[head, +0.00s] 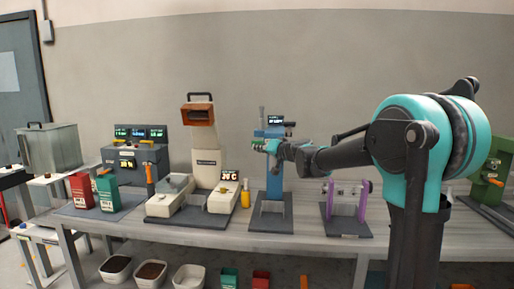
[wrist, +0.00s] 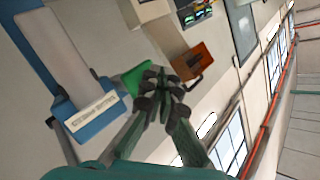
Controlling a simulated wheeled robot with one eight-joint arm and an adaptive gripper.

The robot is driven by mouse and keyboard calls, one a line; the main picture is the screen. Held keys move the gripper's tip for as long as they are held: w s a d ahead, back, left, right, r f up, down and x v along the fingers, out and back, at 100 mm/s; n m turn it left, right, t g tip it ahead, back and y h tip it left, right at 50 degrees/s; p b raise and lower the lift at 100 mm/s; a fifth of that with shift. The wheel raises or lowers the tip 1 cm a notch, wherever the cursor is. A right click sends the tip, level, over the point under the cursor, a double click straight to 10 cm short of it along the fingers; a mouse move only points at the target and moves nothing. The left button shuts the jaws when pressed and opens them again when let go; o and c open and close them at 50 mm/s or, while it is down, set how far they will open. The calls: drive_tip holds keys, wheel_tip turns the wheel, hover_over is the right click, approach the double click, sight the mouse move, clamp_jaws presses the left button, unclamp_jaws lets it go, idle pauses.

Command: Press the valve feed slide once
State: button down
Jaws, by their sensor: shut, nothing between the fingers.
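My gripper (wrist: 160,80) is shut and empty in the wrist view. A green part (wrist: 138,78) lies just left of its fingertips; I cannot tell whether they touch. Beside it is a blue machine body (wrist: 98,112) with a white label whose words I cannot read surely. In the head view my gripper (head: 266,145) is at the upper part of the blue upright machine (head: 274,185), which has a small lit display on top. No part is readably marked as the valve feed slide, and my gripper hides some of the machine's front.
A beige machine (head: 204,160) with a brown hopper stands left on the bench (head: 310,243), and a yellow bottle (head: 245,195) is between it and the blue machine. A purple-framed device (head: 345,203) stands to the right. Bins, including a white one (head: 190,277), sit below the bench.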

drive_tip(key=shift+w, duration=0.1)
drive_tip(key=shift+w, duration=0.35)
drive_tip(key=shift+w, duration=1.25)
idle(1.6)
drive_tip(key=shift+s, duration=1.7)
drive_tip(key=shift+s+a, duration=0.1)
drive_tip(key=shift+s, duration=2.4)
